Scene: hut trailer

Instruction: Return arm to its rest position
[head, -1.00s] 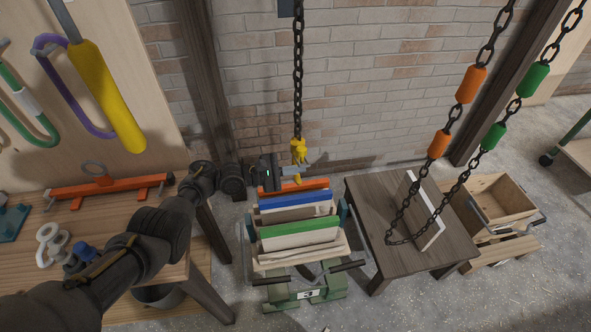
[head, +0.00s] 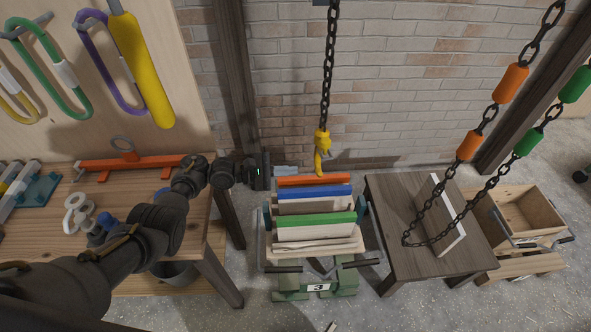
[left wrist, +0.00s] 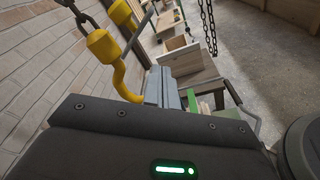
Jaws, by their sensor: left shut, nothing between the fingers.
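My left arm reaches in from the left in the head view. Its left gripper (head: 296,170) is shut and empty, just left of a yellow hook (head: 321,152) that hangs on a dark chain (head: 327,75). A small gap shows between the grey fingertips and the hook. In the left wrist view the grey fingers (left wrist: 163,86) are together, with the yellow hook (left wrist: 122,74) to their left. My right gripper is not in view.
A green stand (head: 320,287) with orange, blue and green-edged boards is below and right of the gripper. A workbench (head: 185,232) lies under my arm, and a dark table (head: 400,215) stands right. A brick wall (head: 400,100) is behind.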

